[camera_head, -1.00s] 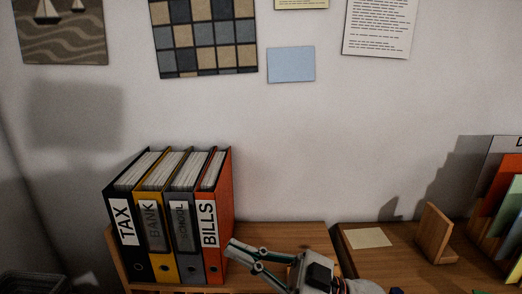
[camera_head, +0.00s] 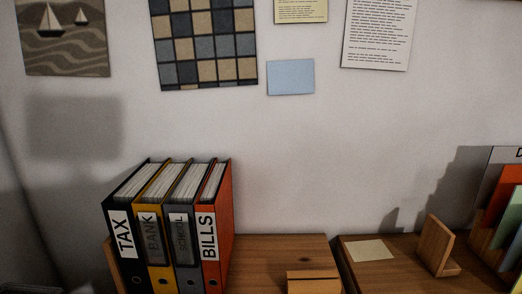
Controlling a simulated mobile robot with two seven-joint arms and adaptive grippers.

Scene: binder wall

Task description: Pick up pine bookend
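An L-shaped light-wood bookend (camera_head: 437,246) stands upright on the wooden surface at the right. A second light-wood piece (camera_head: 313,281) shows at the bottom centre, on the surface right of the binders, cut off by the picture edge. A narrow wooden upright (camera_head: 112,262) stands against the left side of the black TAX binder (camera_head: 122,247). I cannot tell from its look which of these is the pine bookend. Neither of my grippers is in view.
Yellow BANK (camera_head: 152,245), grey (camera_head: 183,246) and orange BILLS (camera_head: 212,240) binders stand upright beside TAX. A pale note (camera_head: 370,250) lies left of the right bookend. Coloured folders (camera_head: 508,210) stand at far right. A gap splits the wooden surfaces. Bare wood lies right of BILLS.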

